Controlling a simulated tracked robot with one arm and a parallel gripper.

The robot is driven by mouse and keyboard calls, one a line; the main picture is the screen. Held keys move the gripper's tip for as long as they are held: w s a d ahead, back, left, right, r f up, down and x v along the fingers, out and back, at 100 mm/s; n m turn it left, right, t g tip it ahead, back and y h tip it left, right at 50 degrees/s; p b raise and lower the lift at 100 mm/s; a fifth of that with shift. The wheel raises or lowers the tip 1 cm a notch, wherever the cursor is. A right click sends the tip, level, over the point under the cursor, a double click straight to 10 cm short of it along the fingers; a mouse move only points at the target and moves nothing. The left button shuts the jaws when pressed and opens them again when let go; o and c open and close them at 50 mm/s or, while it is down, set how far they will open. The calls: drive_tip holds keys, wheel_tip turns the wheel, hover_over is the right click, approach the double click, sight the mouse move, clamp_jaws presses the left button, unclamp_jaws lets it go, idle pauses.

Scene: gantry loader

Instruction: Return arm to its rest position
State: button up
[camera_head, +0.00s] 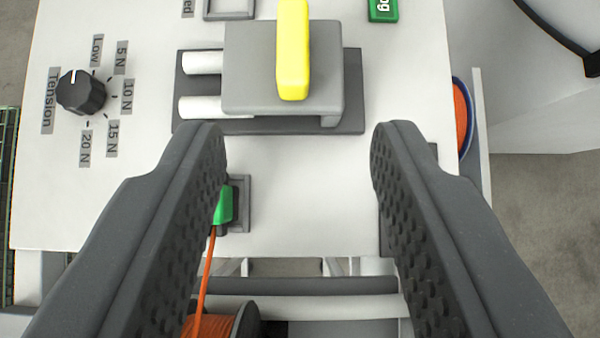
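My gripper (298,150) is open, its two dark textured fingers wide apart with nothing between them. It is over the lower part of a white panel (300,210). Ahead of the fingertips, a grey block with a yellow handle (293,55) sits on a dark base with two white rods. The handle lies beyond the fingertips, and no contact shows. A green piece (223,207) with an orange strand stands in a grey socket, partly hidden behind the left finger.
A black tension knob (81,92) is on the panel at left. A green labelled block (383,10) is at the top. An orange spool (222,322) is below the panel, partly hidden. Another orange round item (461,118) is past the right edge, near a white body (535,90).

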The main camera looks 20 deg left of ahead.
idle(0.3)
drive_tip(key=s+a+r+m+t+h+b, duration=0.1)
drive_tip(key=s+a+r+m+t+b, duration=0.1)
drive_tip(key=s+r+b, duration=0.5)
drive_tip(key=s+a+r+m+t+h, duration=0.1)
drive_tip(key=s+a+r+t, duration=0.2)
drive_tip(key=s, duration=0.9)
drive_tip(key=s+r+m+t+h+b, duration=0.1)
drive_tip(key=s+t+b, duration=0.1)
drive_tip(key=s, duration=1)
drive_tip(key=shift+s+d+r+m+h+b, duration=0.25)
drive_tip(key=shift+d+b, duration=0.2)
drive_tip(key=shift+b, duration=0.25)
